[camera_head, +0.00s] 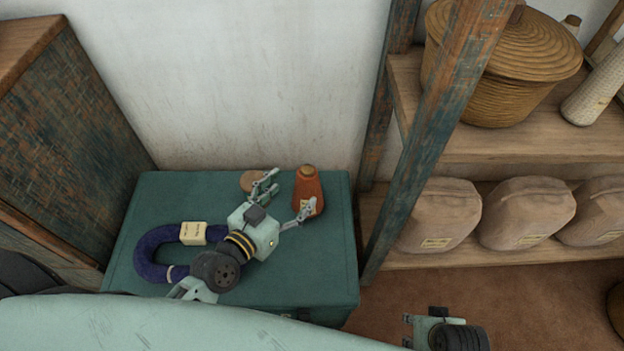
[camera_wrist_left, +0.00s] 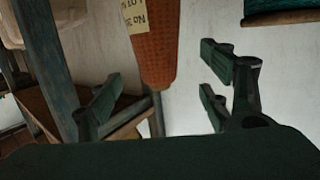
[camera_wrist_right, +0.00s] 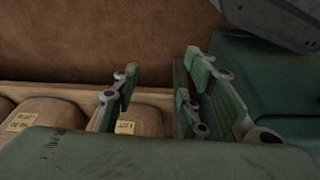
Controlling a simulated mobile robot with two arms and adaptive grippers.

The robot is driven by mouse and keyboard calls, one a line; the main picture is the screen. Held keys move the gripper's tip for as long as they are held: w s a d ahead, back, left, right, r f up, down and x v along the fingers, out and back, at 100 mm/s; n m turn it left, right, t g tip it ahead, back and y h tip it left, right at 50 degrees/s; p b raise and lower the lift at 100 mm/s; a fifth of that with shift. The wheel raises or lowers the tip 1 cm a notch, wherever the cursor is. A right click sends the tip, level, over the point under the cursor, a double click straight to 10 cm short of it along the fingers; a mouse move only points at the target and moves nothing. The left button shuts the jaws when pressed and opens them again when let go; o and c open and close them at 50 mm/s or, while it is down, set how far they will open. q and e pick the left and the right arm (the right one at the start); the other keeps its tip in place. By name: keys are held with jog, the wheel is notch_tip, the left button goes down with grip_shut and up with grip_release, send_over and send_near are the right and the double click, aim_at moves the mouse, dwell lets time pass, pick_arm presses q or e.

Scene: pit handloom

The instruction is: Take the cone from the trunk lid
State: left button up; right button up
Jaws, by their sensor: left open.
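An orange-brown cone (camera_head: 308,192) with a pale label stands upright near the back right of the green trunk lid (camera_head: 315,265). My left gripper (camera_head: 287,196) is open just in front of and left of the cone, one finger reaching behind-left and one toward its front. In the left wrist view the cone (camera_wrist_left: 157,58) shows between the two spread fingers. I cannot tell whether either finger touches it. My right gripper (camera_wrist_right: 155,85) is open and empty, away from the trunk; in the head view only part of it shows at the bottom edge.
A dark blue hank (camera_head: 150,255) with a label lies at the lid's left. A round tan object (camera_head: 250,180) lies behind my left gripper. A wooden post (camera_head: 430,140) and shelves with sacks (camera_head: 440,215) and a lidded basket (camera_head: 500,70) stand at right. A wall backs the trunk.

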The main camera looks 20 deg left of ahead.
aim_at(301, 186)
pick_arm(q)
jog(key=shift+x, duration=0.8)
jog(key=b+x, duration=0.1)
jog(key=x, duration=0.4)
jog(key=shift+d+f, duration=0.15)
jog(key=shift+d, duration=0.1)
pick_arm(e)
jog(key=v, duration=0.4)
jog(key=shift+w+r, duration=0.1)
jog(key=shift+w, duration=0.3)
pick_arm(q)
grip_shut()
